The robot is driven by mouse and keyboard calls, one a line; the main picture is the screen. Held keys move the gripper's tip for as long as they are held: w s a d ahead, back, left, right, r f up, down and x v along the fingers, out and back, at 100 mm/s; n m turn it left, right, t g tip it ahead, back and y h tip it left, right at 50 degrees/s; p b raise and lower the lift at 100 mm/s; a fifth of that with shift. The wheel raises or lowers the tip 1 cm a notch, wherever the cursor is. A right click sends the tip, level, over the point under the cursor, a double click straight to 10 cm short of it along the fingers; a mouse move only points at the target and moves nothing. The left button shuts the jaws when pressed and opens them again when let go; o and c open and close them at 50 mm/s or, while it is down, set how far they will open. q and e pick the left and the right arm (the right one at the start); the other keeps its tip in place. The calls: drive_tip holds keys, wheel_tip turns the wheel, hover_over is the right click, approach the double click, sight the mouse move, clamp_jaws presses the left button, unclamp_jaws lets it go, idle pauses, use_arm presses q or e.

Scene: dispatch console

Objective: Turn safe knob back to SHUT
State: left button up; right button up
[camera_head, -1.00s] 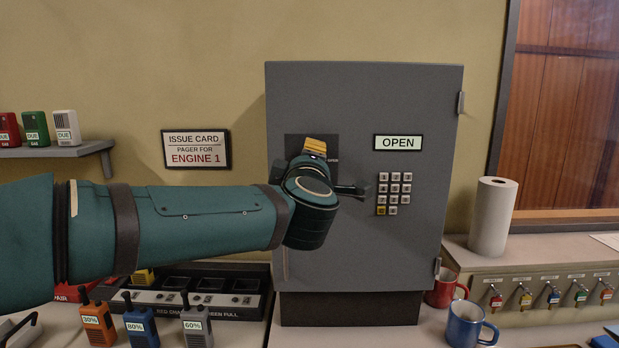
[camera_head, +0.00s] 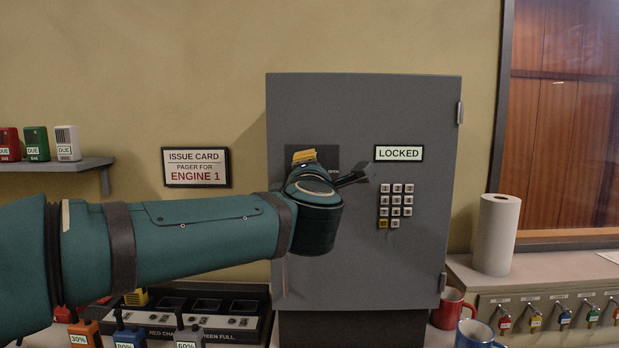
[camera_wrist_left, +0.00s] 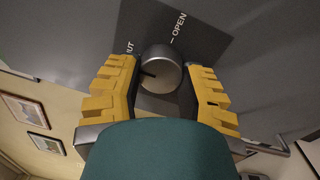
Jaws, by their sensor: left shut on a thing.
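The grey safe (camera_head: 420,270) stands upright with its door closed, and its display (camera_head: 398,153) reads LOCKED. The round metal safe knob (camera_wrist_left: 160,66) shows in the left wrist view, on a dark plate (camera_wrist_left: 206,40) with the words OPEN and a partly hidden SHUT. A dark mark on the knob's face points toward the SHUT side. My left gripper (camera_wrist_left: 160,84) has its yellow fingers on both sides of the knob and is shut on it. In the head view my left wrist hides the knob. My right gripper is in neither view.
A keypad (camera_head: 395,205) sits on the door right of my wrist. A red mug (camera_head: 452,308) and a blue mug (camera_head: 476,335) stand at the safe's lower right. Radios and a charger (camera_head: 180,332) are below my arm. A paper roll (camera_head: 496,235) stands right.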

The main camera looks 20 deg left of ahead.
use_arm(q)
drive_tip(key=o, duration=1.2)
drive_tip(key=shift+w, duration=0.1)
drive_tip(key=v, duration=1.2)
drive_tip(key=shift+f, duration=0.1)
